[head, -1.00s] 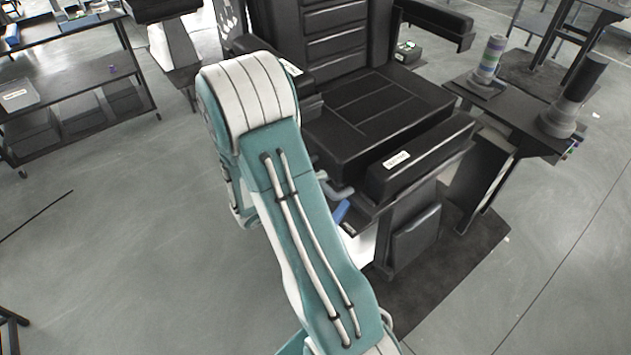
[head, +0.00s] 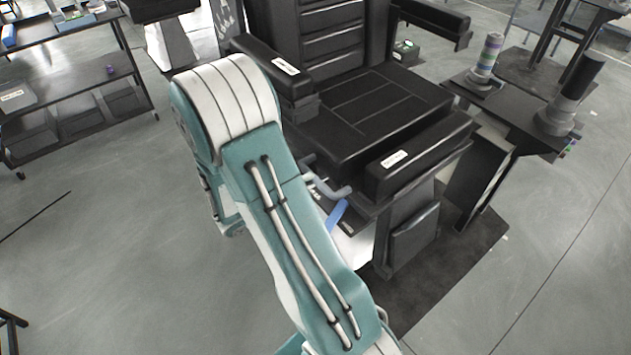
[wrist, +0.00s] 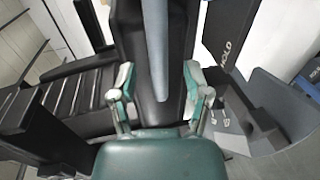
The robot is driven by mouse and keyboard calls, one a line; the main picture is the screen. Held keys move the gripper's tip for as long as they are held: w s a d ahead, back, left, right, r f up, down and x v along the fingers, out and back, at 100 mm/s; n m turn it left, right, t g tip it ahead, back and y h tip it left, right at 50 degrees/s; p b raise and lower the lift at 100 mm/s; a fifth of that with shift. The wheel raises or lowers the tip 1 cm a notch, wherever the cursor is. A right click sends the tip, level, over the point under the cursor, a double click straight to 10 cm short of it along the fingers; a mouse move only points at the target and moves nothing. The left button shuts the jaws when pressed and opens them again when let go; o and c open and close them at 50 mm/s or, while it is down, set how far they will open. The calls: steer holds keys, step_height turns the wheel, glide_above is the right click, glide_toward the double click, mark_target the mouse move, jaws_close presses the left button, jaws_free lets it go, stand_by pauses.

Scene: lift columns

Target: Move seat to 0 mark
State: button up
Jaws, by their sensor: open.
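A grey bent handle (head: 328,187) and a blue lever (head: 336,214) show below the seat's near side, beside my arm. In the wrist view my gripper (wrist: 158,88) is open. Its two green and grey fingers stand apart on either side of a long grey bar (wrist: 157,45), which runs down from the top edge between them. I cannot tell whether the fingers touch it. The gripper is hidden in the head view. I cannot make out a 0 mark.
A side stand (head: 520,105) at the right carries a ringed column (head: 487,55) and a dark post (head: 572,95). A shelf rack (head: 75,85) stands at the far left. A panel marked HOLD (wrist: 230,45) is at the wrist view's upper right.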

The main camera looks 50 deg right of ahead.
steer(key=s+v, duration=0.1)
steer(key=v, duration=0.6)
steer(key=shift+w+a, duration=0.45)
steer(key=shift+w, duration=0.05)
steer(key=s+a+r+t+y, duration=0.3)
steer(key=s+a+r+y, duration=0.2)
steer(key=a+r+y, duration=0.2)
steer(key=s+a+r+n+t+y, duration=0.1)
steer(key=s+a+r+t+y, duration=0.3)
steer(key=r, duration=0.7)
steer(key=s+a+y, duration=0.2)
steer(key=a+y, duration=0.2)
steer(key=shift+s+a+t, duration=0.2)
steer(key=shift+t, duration=0.1)
steer(key=shift+d+r, duration=0.1)
steer(key=shift+d, duration=0.05)
